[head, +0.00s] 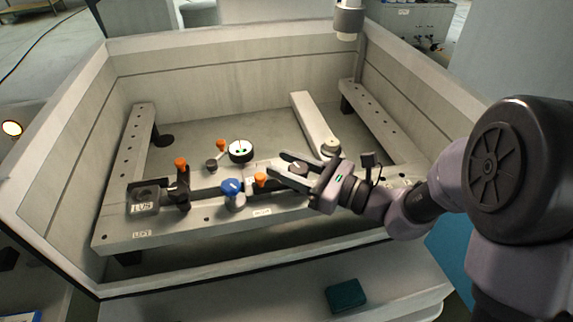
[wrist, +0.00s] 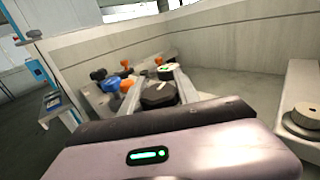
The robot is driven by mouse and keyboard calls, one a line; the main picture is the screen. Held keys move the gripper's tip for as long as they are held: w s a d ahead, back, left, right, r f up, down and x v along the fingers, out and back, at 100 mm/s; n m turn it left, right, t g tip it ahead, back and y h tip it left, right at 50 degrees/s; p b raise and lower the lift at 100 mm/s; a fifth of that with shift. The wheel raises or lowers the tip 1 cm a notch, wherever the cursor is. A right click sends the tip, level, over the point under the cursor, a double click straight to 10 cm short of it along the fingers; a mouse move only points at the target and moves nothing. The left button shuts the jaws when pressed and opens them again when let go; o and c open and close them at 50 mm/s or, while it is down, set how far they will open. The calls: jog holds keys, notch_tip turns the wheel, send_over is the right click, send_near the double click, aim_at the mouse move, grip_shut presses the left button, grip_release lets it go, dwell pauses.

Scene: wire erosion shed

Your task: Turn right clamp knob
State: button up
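A dark, many-sided knob (wrist: 158,95), which I take to be the right clamp knob, stands between the fingers of my gripper (wrist: 155,82) in the wrist view. In the head view the knob (head: 298,169) is partly hidden by my gripper (head: 278,164), which reaches in from the right. The two fingers are spread, one on each side of the knob. I cannot tell whether they touch it. The knob sits at the clamp bar on the near beam (head: 210,215).
Left of my gripper are an orange knob (head: 260,179), a blue knob (head: 231,186), a white-faced dial (head: 241,151) and a smaller dark knob (head: 211,164). A pale bar (head: 312,125) with a round knob (head: 330,146) lies behind my gripper. The tank walls (head: 240,65) surround everything.

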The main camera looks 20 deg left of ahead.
jog(key=shift+m+t, duration=0.3)
jog(key=shift+t, duration=0.1)
grip_shut()
jog(key=m+t, duration=0.1)
jog(key=m+t+h, duration=0.1)
jog(key=t, duration=0.1)
jog(key=m+t+h, duration=0.1)
jog(key=t, duration=0.1)
jog(key=shift+w+d+p, duration=0.1)
jog(key=shift+w+p, duration=0.25)
jog(key=shift+p, duration=0.05)
jog(key=shift+w+d+m+t+h+p, duration=0.1)
jog(key=shift+w+m+t+h+p, duration=0.05)
jog(key=shift+m+t+h, duration=0.6)
jog(key=shift+w+d+m+t+h+p, duration=0.1)
jog(key=shift+d+m+t+h+p, duration=0.1)
jog(key=shift+m+t+h, duration=0.5)
jog(key=shift+w+d+m+t+h+p, duration=0.1)
jog(key=shift+w+m+t+h+p, duration=0.05)
jog(key=shift+m+t+h, duration=0.55)
jog(key=o, duration=1)
grip_release()
jog(key=shift+d, duration=0.1)
